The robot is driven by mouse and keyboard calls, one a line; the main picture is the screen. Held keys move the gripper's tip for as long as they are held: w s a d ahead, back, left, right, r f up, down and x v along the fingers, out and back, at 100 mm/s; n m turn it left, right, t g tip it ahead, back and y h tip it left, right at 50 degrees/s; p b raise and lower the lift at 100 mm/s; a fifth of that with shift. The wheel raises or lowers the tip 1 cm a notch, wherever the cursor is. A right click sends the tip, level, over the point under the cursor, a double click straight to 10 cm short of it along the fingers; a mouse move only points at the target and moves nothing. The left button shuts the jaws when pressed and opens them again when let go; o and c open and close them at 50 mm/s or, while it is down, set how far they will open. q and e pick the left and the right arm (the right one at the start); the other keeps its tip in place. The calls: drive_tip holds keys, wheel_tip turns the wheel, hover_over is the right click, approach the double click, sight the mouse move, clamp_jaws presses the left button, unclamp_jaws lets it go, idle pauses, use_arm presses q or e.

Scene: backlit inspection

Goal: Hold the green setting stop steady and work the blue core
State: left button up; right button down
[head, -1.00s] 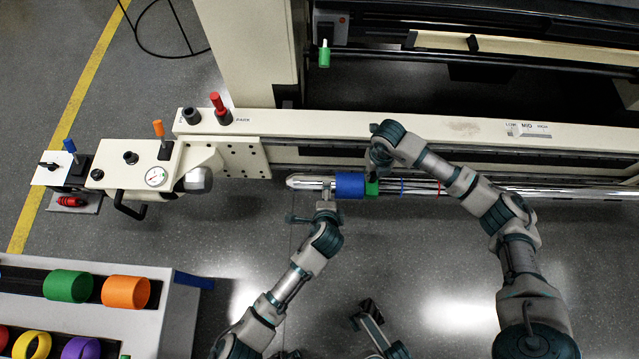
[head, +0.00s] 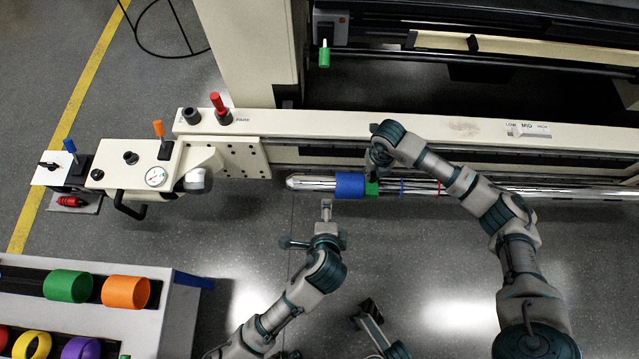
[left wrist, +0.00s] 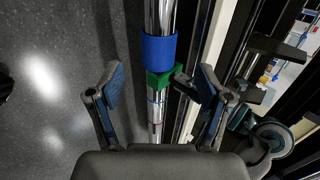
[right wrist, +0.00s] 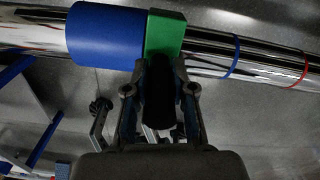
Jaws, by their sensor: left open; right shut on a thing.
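The blue core (head: 350,185) is a sleeve around the shiny metal bar (head: 470,190). The green setting stop (head: 371,188) sits on the same bar, touching the core's right end. In the right wrist view the blue core (right wrist: 106,34) and green stop (right wrist: 165,33) lie side by side.
A blue ring mark (head: 402,187) and a red ring mark (head: 438,188) are on the bar right of the stop. A cream control block with levers (head: 130,165) stands left. A rack (head: 170,310) with coloured sleeves is at lower left.

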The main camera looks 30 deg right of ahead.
drive_tip(key=shift+f, duration=0.15)
drive_tip(key=c, duration=0.9)
unclamp_jaws()
use_arm(q)
drive_tip(key=shift+s+a+r, duration=0.2)
drive_tip(key=shift+s+r, duration=0.15)
use_arm(e)
drive_tip(key=shift+r, duration=0.2)
wheel_tip(320, 180, up, 12)
drive_tip(key=shift+d+f, duration=0.1)
drive_tip(key=shift+f, duration=0.15)
